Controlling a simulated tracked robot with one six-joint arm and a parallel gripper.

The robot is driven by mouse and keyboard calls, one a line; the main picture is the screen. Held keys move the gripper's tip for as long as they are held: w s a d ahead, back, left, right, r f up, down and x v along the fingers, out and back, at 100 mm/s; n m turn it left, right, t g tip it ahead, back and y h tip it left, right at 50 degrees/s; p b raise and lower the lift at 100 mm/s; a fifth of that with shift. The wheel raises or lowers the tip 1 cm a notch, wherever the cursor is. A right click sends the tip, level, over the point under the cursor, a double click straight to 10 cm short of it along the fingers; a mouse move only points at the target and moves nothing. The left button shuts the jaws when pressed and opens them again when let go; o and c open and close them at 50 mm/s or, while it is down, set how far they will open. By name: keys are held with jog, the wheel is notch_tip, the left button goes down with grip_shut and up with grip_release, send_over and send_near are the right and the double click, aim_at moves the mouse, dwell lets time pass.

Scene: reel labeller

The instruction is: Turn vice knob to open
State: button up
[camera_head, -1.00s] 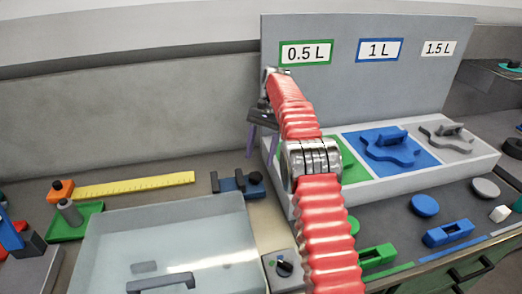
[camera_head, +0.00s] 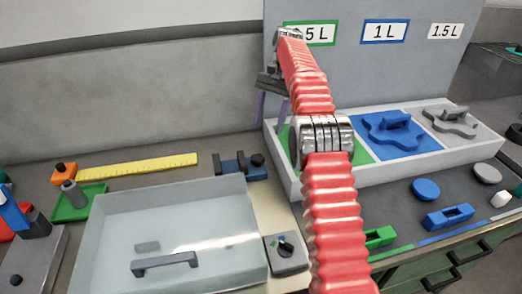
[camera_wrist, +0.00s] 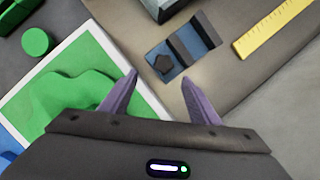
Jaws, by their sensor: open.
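The small blue vice (camera_head: 228,168) with dark jaws stands on the bench behind the clear-lidded box. Its dark knob (camera_head: 257,160) is at its right end. In the wrist view the vice (camera_wrist: 186,48) is near the top middle, and its many-sided dark knob (camera_wrist: 165,65) faces me just beyond my fingertips. My gripper (camera_head: 271,107), with two purple fingers, is up and to the right of the vice in the head view. In the wrist view my gripper (camera_wrist: 160,76) is open, with nothing between its fingers. The knob appears apart from the fingers.
A white tray (camera_head: 450,152) with green, blue and grey sections stands right of the vice, close to my gripper. A yellow ruler (camera_head: 137,166) lies to the left. The clear-lidded box (camera_head: 105,240) and a small dial box (camera_head: 287,257) are in front.

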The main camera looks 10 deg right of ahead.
aim_at(258, 157)
jog(key=s+d+r+m+t, duration=0.1)
jog(key=s+r+m, duration=0.15)
jog(key=r, duration=0.25)
jog(key=f+m+t, duration=0.1)
jog(key=m, duration=0.2)
jog(key=s+f+m+t, duration=0.1)
jog(key=m, duration=0.3)
jog(key=s+f+m+t, duration=0.1)
jog(key=m, duration=0.3)
jog(key=shift+s+d+f+m+t+y, duration=0.2)
jog(key=shift+d+f+m+t+y, duration=0.1)
jog(key=shift+f+y, duration=0.1)
jog(key=shift+a, duration=0.1)
jog(key=x, duration=1.3)
jog(key=shift+a+f, duration=0.15)
jog(key=shift+f, duration=0.15)
jog(key=shift+c, duration=0.2)
jog(key=c, duration=1)
